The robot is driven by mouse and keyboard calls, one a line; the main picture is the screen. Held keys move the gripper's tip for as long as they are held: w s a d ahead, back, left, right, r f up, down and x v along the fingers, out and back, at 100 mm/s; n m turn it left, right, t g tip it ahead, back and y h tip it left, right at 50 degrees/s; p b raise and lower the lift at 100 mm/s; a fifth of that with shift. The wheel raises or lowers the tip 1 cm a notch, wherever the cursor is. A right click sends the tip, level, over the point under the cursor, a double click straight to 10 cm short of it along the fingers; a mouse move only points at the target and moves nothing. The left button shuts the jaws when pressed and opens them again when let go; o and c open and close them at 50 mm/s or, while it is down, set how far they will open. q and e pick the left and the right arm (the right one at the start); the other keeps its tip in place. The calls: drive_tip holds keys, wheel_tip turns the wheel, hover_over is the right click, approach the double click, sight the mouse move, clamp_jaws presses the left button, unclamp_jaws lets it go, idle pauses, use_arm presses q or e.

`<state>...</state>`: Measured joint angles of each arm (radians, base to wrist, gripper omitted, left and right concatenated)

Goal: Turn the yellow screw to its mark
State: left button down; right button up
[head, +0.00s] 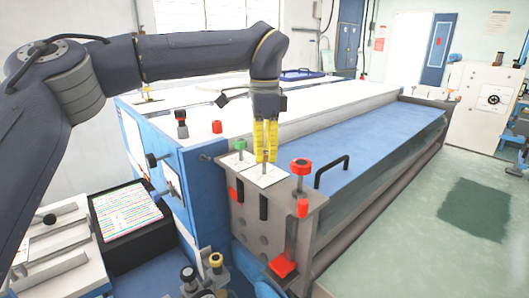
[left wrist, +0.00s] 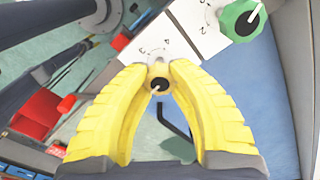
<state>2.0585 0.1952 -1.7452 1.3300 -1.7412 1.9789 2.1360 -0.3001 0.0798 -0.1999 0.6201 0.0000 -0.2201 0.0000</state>
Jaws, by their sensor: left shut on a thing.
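My left gripper (head: 265,158) points straight down with its yellow fingers over a white plate (head: 268,176) on the machine's end bracket. In the left wrist view the fingertips (left wrist: 160,72) are closed around the yellow screw (left wrist: 168,92), which has a black centre and a short white pointer line. That line points toward the lower left of the picture. The digits 3 and 4 show on the white plate (left wrist: 142,42) above the screw; the rest of its scale is hidden. In the head view the fingers hide the screw. My right gripper is out of view.
A green knob (head: 240,146) stands left of the fingers and a red knob (head: 300,166) right of them. A black handle (head: 332,170) rises from the blue machine top (head: 375,140). A black tray (head: 128,222) with a striped sheet lies at the lower left.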

use_arm(q)
drive_tip(key=c, duration=1)
unclamp_jaws()
drive_tip(key=shift+c, duration=0.2)
drive_tip(key=shift+r, duration=0.1)
wheel_tip(320, 180, up, 12)
